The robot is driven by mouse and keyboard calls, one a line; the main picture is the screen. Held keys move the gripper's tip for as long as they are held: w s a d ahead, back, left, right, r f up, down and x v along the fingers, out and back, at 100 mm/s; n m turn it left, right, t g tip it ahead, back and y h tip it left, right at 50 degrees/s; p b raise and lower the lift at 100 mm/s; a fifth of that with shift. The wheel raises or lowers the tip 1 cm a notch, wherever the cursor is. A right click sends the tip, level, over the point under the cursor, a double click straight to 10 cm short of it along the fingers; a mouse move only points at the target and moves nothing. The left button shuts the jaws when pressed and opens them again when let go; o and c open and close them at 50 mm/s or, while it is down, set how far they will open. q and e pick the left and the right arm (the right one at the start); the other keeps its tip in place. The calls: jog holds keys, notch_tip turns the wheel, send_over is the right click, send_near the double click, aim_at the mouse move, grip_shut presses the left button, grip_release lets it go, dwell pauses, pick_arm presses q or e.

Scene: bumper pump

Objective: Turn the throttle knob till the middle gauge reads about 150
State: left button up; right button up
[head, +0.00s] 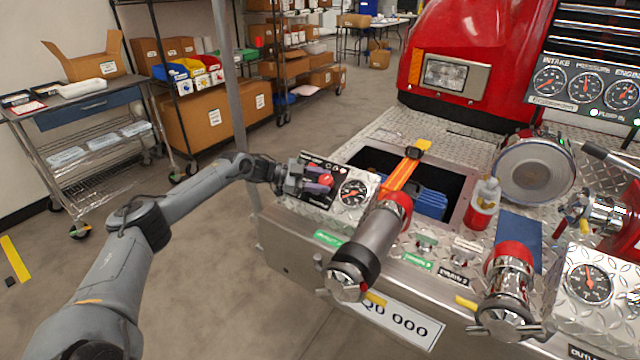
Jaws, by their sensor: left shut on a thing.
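The throttle knob (326,180) is red and sits on a black panel (318,197) at the left end of the bumper. My left gripper (318,183) reaches it from the left and is shut on it, with its fingers partly hiding the knob. The middle gauge (586,87), labelled Pressure, is on the grey panel at the upper right, between the Intake gauge (549,81) and the Engine gauge (620,95). Its needle is too small to read surely. My right gripper is not in view.
A small gauge (354,192) stands just right of the knob.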

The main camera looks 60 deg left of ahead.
pick_arm(q)
jog(key=shift+r, duration=0.1)
jog(key=o, duration=1.1)
jog(key=shift+w, duration=0.1)
jog(key=shift+c, duration=0.2)
jog(key=shift+s, duration=0.2)
jog(key=shift+p+v, duration=0.65)
jog(key=shift+v, duration=0.5)
jog(key=shift+p+v, duration=1.2)
jog(key=shift+v, duration=0.55)
jog(key=shift+s+a+r+p, duration=0.1)
jog(key=shift+s+a+p, duration=0.25)
jog(key=shift+s, duration=0.25)
